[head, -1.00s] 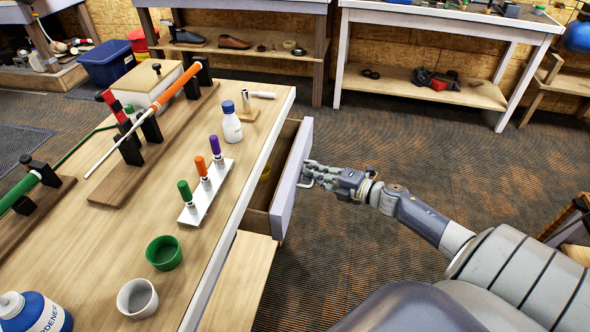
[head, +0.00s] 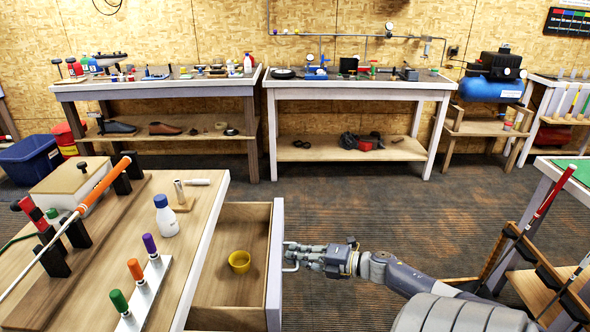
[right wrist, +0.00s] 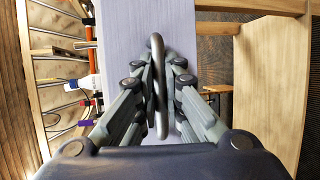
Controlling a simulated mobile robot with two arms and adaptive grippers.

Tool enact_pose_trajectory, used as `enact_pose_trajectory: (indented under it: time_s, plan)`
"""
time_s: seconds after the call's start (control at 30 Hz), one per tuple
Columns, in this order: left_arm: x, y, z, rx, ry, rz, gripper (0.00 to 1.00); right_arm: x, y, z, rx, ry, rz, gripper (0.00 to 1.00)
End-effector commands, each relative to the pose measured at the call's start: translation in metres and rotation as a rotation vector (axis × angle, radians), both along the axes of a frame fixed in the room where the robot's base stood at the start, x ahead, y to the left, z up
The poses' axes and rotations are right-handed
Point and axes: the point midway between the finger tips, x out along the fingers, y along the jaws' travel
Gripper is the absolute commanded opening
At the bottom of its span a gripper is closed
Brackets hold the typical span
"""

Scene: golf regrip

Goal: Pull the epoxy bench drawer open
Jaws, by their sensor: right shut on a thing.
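The epoxy bench drawer (head: 222,292) stands well out from the bench (head: 150,215) in the head view, its inside showing. A yellow cup (head: 239,261) sits in it. My right gripper (head: 292,256) reaches from the right to the drawer's pale front (head: 275,270). In the right wrist view its fingers (right wrist: 160,95) are closed around the grey metal handle (right wrist: 158,80), which stands out from the drawer front (right wrist: 190,25). My left gripper is not in view.
On the bench top are a white bottle with a blue cap (head: 166,215), a rack with coloured grips (head: 145,287) and a club with an orange grip (head: 103,187) on a stand. A club rack (head: 545,260) stands at right. Open floor lies beyond the drawer.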

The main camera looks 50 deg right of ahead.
Motion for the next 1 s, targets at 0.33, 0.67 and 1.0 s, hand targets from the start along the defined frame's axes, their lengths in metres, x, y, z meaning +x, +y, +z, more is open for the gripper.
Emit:
enact_pose_trajectory:
  time_s: [0.33, 0.67, 1.0]
  plan:
    - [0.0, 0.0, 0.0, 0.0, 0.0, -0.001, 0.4, 0.0, 0.001, -0.001, 0.001, 0.001, 0.001, 0.18]
    - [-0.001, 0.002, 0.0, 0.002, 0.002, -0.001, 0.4, -0.016, -0.005, 0.001, 0.001, 0.005, -0.002, 0.18]
    - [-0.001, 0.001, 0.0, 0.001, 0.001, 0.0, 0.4, -0.077, -0.024, 0.013, 0.001, 0.005, -0.002, 0.18]
